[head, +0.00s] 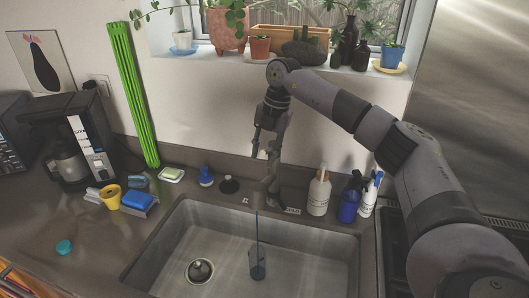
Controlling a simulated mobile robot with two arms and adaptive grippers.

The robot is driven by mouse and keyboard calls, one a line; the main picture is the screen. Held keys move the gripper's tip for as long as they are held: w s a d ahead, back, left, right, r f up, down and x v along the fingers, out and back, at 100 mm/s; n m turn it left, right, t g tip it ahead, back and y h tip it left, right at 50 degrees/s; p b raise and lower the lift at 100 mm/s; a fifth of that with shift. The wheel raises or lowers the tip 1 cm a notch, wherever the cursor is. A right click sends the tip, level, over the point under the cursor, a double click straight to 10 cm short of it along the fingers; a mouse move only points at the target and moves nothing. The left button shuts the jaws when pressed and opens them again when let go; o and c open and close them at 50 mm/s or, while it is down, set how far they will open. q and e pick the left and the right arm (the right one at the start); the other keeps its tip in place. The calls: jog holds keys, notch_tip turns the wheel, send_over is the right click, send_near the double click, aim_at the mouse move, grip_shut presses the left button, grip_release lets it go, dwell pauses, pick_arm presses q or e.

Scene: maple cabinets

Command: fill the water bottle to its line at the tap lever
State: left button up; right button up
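The water bottle (257,270) stands upright in the sink (315,262), small and bluish; its fill line is too small to make out. A thin blue stream (257,228) runs straight down into it from the tap (271,184) at the sink's back edge. My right gripper (263,156) points down just above the tap, its fingers apart with nothing seen between them. The tap lever is hard to tell from the gripper and tap body, so contact is unclear. My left gripper is out of view.
A soap bottle (319,192) and blue bottle (350,198) stand right of the tap. A yellow cup (111,197), blue sponge (138,200) and coffee maker (77,140) are at left. Potted plants line the windowsill. The drain (199,271) is left of the water bottle.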

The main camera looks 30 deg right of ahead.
jog(key=v, duration=1.2)
jog(key=shift+f, duration=0.1)
